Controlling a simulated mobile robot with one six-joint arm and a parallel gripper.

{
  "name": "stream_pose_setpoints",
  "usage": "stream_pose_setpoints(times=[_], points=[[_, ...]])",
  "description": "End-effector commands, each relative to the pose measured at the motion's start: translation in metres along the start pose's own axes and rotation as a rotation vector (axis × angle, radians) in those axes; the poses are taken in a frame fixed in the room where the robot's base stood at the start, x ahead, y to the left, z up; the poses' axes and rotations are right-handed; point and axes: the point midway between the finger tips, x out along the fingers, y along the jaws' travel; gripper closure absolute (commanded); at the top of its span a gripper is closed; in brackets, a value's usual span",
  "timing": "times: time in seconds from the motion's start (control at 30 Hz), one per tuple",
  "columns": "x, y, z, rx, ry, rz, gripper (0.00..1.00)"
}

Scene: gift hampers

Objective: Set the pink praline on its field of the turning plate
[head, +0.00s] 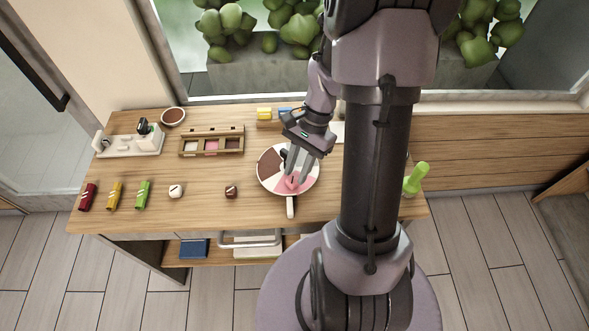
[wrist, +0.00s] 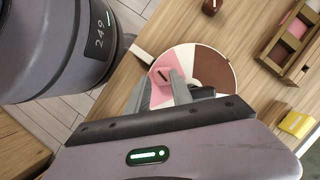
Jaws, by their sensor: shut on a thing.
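The turning plate (head: 268,166) is round with brown, white and pink fields and stands right of the table's middle; its brown field shows in the wrist view (wrist: 215,66). The pink praline (head: 291,184) is a small pink block with a dark mark on top. My gripper (head: 296,176) points down over the plate and is shut on the praline. In the wrist view the praline (wrist: 160,75) is at the fingertips, over the pink field. I cannot tell whether it touches the plate. The fingers hide part of the plate.
A white praline (head: 176,191) and a brown praline (head: 231,192) lie left of the plate. A compartment box (head: 211,154) stands behind them. A white handle (head: 290,207) sticks out at the plate's front. A green bottle-shaped thing (head: 414,180) is at the right.

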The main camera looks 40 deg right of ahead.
Motion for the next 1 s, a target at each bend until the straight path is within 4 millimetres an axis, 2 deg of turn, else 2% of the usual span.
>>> stream_pose_setpoints(times=[0.03,0.9,0.93,1.0], points=[[0.0164,0.0122,-0.0107,-0.018,0.013,0.035,1.00],[0.0154,0.0125,-0.0106,-0.023,0.013,0.037,1.00],[0.0154,0.0125,-0.0106,-0.023,0.013,0.037,0.69],[0.0154,0.0126,-0.0105,-0.023,0.013,0.037,0.55]])
